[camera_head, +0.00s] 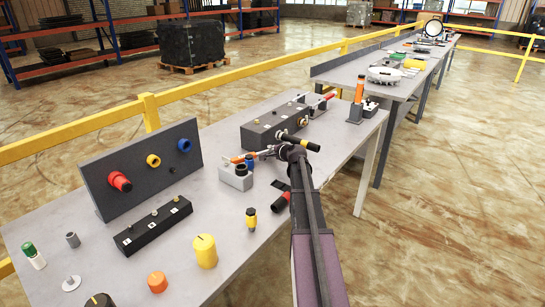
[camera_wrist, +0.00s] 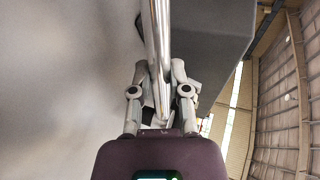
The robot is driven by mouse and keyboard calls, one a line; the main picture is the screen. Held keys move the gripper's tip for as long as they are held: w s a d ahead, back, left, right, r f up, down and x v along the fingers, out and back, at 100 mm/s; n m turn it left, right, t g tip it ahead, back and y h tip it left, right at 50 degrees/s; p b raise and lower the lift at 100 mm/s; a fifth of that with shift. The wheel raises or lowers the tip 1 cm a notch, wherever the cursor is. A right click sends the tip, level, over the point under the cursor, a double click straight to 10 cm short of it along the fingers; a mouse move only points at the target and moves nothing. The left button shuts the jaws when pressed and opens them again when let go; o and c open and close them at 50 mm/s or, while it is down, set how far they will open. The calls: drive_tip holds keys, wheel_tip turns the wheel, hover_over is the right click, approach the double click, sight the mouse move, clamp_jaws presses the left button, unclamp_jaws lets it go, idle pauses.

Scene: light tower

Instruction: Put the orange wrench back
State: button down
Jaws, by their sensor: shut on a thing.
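My gripper (camera_head: 268,152) is above the near table, between the long black box and a small grey block. It is shut on a slim tool whose orange end (camera_head: 237,160) sticks out to the left; I take this to be the orange wrench. In the wrist view a shiny metal shaft (camera_wrist: 158,40) runs between the fingers (camera_wrist: 158,75) and up out of the picture. The rest of the wrench is hidden by my gripper. The long black box (camera_head: 262,135) has a black handle with a yellow band (camera_head: 301,143) beside my gripper.
The grey block (camera_head: 236,178) stands just below the wrench. A dark upright panel (camera_head: 110,170) with red, yellow and blue knobs is at left. An orange-handled upright tool (camera_head: 359,90) stands at the table's far end. Yellow rails (camera_head: 100,122) run behind the tables.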

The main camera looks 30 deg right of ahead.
drive_tip(key=shift+f, duration=0.35)
drive_tip(key=shift+f+b, duration=0.15)
drive_tip(key=shift+b, duration=0.15)
drive_tip(key=c, duration=0.6)
unclamp_jaws()
drive_tip(key=shift+r, duration=0.2)
drive_tip(key=p+v, duration=0.4)
drive_tip(key=v, duration=0.6)
drive_tip(key=shift+s+r, duration=0.15)
drive_tip(key=shift+p+v, duration=0.45)
drive_tip(key=shift+v, duration=0.4)
drive_tip(key=shift+s, duration=0.15)
